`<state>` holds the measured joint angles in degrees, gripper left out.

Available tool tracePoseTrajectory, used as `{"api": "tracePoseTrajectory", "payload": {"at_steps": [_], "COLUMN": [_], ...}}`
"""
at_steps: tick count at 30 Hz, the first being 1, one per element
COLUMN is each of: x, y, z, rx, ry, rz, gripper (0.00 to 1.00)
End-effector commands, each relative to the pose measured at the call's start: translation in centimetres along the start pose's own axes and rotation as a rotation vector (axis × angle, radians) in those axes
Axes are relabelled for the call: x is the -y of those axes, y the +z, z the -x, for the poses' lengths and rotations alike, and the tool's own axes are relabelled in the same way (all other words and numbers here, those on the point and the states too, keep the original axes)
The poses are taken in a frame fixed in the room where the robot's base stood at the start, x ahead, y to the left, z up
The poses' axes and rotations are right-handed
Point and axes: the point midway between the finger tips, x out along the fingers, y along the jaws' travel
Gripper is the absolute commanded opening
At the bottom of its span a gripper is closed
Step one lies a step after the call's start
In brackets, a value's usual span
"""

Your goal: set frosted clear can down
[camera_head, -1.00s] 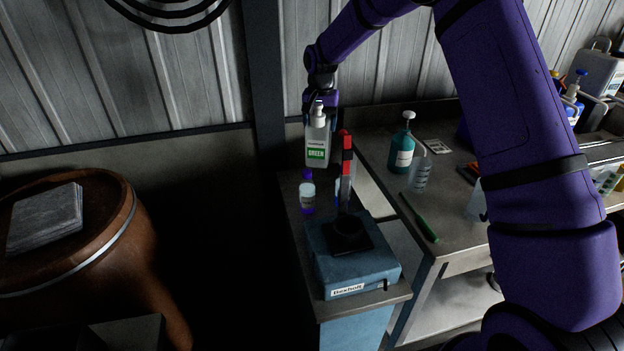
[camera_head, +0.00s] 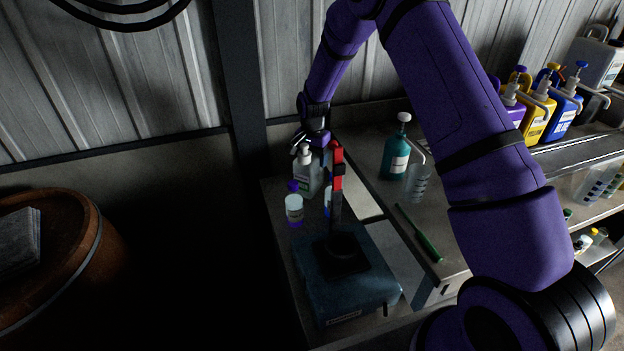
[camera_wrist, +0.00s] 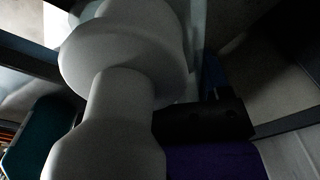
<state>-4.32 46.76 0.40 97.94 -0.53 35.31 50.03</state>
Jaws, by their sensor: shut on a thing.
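In the wrist view a large white nozzle-like part (camera_wrist: 120,55) fills the left and middle, beside a black gripper part (camera_wrist: 205,122).
A small white bottle with a purple cap (camera_head: 294,207) stands just in front. The red and black column (camera_head: 337,185) on the blue machine (camera_head: 345,290) is close on the right. A teal pump bottle (camera_head: 396,158), a clear beaker (camera_head: 418,182) and a green tool (camera_head: 420,233) are on the right-hand table.

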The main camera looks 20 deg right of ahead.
Motion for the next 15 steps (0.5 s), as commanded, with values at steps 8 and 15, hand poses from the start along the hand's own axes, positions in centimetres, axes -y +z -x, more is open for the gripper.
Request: {"api": "tracePoseTrajectory", "payload": {"at_steps": [8, 15], "x": [0.0, 0.0], "y": [0.0, 0.0], "z": [-3.6, -5.6], "rx": [0.000, 0.002], "ry": [0.000, 0.002], "rz": [0.000, 0.000], "gripper": [0.30, 0.30]}}
